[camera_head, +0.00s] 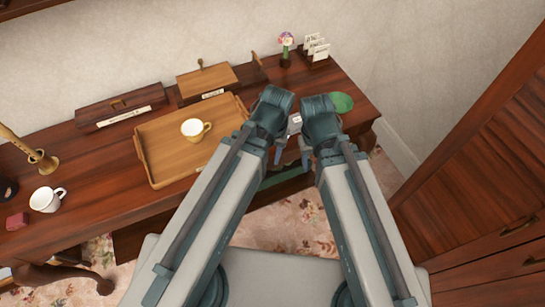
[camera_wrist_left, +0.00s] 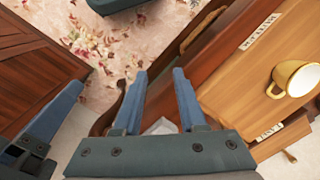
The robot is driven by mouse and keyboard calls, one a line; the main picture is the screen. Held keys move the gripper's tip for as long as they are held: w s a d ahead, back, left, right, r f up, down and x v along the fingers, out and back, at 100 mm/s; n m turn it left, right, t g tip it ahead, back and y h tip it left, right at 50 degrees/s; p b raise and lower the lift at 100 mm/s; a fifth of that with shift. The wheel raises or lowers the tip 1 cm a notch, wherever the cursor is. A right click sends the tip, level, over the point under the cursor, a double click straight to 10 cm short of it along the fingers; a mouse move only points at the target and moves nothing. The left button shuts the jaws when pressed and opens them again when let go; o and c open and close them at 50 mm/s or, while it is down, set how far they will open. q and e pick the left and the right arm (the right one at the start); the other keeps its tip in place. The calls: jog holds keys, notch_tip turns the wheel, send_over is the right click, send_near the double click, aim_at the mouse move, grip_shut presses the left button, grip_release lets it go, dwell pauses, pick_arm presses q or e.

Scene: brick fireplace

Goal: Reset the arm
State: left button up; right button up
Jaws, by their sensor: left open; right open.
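My left gripper (camera_head: 291,155) hangs below its folded wrist at the desk's front edge. The left wrist view shows its two blue fingers (camera_wrist_left: 160,75) apart, with nothing held between them. My right arm is folded close beside it on the right. Part of my right gripper (camera_wrist_left: 55,110) shows at the left of the left wrist view; its fingertips are mostly hidden in the head view. Both arms reach forward over the desk's front edge, their wrists almost touching.
A wooden tray (camera_head: 160,176) on the desk (camera_head: 95,200) holds a yellow mug (camera_head: 195,129), left of my left arm. A white mug (camera_head: 46,199) and brass candlestick (camera_head: 42,160) stand farther left. A green dish (camera_head: 341,102) lies near my right wrist. A wooden cabinet (camera_head: 475,180) stands at right.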

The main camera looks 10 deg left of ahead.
pick_arm(q)
jog(key=shift+s+d+m, duration=0.45)
jog(key=shift+s+m, duration=0.1)
jog(key=shift+m, duration=0.25)
